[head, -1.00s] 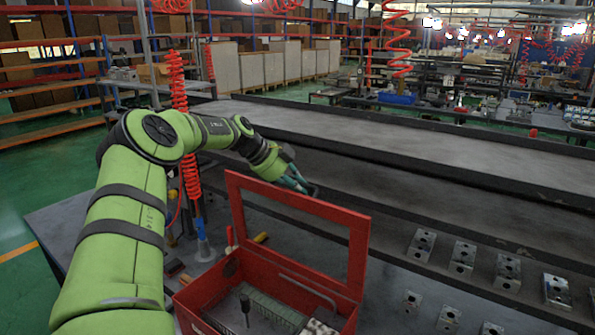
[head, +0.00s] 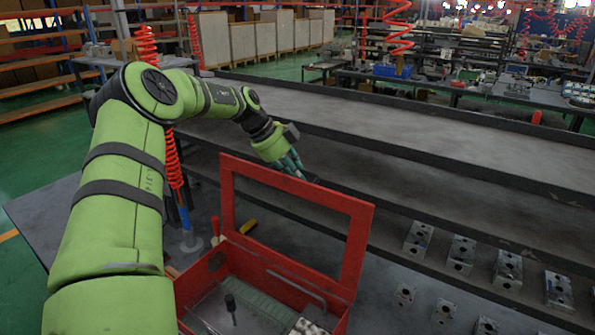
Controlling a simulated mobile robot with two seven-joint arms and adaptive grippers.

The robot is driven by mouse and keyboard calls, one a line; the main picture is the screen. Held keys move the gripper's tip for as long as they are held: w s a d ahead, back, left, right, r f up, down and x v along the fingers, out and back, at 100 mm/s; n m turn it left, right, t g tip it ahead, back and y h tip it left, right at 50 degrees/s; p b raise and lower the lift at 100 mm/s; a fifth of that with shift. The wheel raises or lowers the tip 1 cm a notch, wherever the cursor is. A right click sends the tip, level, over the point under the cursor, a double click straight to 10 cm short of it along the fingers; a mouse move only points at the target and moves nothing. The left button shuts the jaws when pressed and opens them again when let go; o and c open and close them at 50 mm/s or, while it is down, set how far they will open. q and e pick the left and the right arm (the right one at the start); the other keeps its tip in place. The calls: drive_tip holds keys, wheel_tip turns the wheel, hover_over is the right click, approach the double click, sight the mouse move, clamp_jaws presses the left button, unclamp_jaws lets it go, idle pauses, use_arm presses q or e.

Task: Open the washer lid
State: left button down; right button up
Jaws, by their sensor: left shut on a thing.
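The washer lid is a red window-like frame (head: 364,250) hinged on a red box (head: 200,290). It stands raised, roughly upright, at the box's far side, so the box is open at the top. My left gripper (head: 294,168) is at the lid's upper edge, reaching in from behind it. Its teal fingers are shut on the lid, though the contact itself is small and partly hidden. My right gripper is not in view.
In the box are a dark-handled tool (head: 231,303) and small metal parts (head: 305,327). Several metal valve blocks (head: 461,254) stand on the table at right. A long grey bench (head: 440,150) runs behind the lid. A red coiled hose (head: 172,160) hangs behind my left arm.

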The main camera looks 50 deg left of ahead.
use_arm(q)
drive_tip(key=c, duration=1.3)
unclamp_jaws()
drive_tip(key=shift+w+r, duration=0.25)
drive_tip(key=shift+r, duration=0.15)
drive_tip(key=shift+c, duration=0.2)
drive_tip(key=shift+o, duration=1)
drive_tip(key=shift+s, duration=0.1)
drive_tip(key=shift+s+f, duration=0.15)
drive_tip(key=shift+s, duration=0.05)
drive_tip(key=v, duration=1.1)
drive_tip(key=shift+d, duration=0.1)
drive_tip(key=shift+s+a+r, duration=0.2)
drive_tip(key=shift+r, duration=0.35)
